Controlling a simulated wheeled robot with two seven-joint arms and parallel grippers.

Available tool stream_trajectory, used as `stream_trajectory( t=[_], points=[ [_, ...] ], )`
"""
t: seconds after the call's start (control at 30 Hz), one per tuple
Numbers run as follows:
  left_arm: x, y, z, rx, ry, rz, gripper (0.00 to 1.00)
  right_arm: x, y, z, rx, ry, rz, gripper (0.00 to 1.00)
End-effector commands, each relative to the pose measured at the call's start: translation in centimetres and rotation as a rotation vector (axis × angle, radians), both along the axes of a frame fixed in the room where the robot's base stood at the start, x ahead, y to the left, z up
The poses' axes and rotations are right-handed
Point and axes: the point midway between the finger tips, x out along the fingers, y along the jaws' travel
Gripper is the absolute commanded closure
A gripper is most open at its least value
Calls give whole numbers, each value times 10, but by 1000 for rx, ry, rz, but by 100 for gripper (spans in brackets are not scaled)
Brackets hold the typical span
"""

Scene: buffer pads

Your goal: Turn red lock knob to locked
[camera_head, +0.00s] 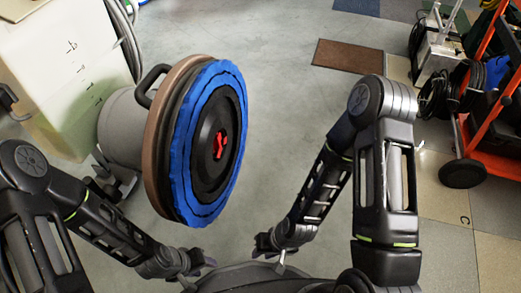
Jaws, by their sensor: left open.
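The red lock knob (219,145) sits at the centre of a black hub on a round blue pad (176,165). The pad faces right on the tilted floor machine (120,128). The knob's exact setting cannot be read at this size. My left gripper (200,268) is low in the picture, below the pad and apart from it, and is open. My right gripper (270,250) is low in the middle, right of the pad and apart from the knob; its fingers are too small and dark to tell whether they are open.
A pale tank (65,75) stands behind the machine at left. A brown mat (347,56) lies on the floor. An orange-red cart (470,140) with a black wheel and hoses stands at right. Grey floor between the pad and my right arm is clear.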

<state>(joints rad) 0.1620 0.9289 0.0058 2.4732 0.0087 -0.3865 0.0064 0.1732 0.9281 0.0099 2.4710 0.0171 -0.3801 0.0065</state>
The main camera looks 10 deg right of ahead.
Motion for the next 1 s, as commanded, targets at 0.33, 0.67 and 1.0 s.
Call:
stream_trajectory(
  t=[0.33, 0.67, 1.0],
  points=[
    [-5, -4, 47, -7, 9, -9, 57, 1, -35, 42, 130, 264, -486, 73],
    [-16, -10, 85, -19, 33, -32, 57, 78, -10, 192, 879, 814, -1137, 73],
    [-21, -12, 93, -24, 42, -41, 57, 153, -36, 295, 1381, 935, -1226, 73]
  ],
)
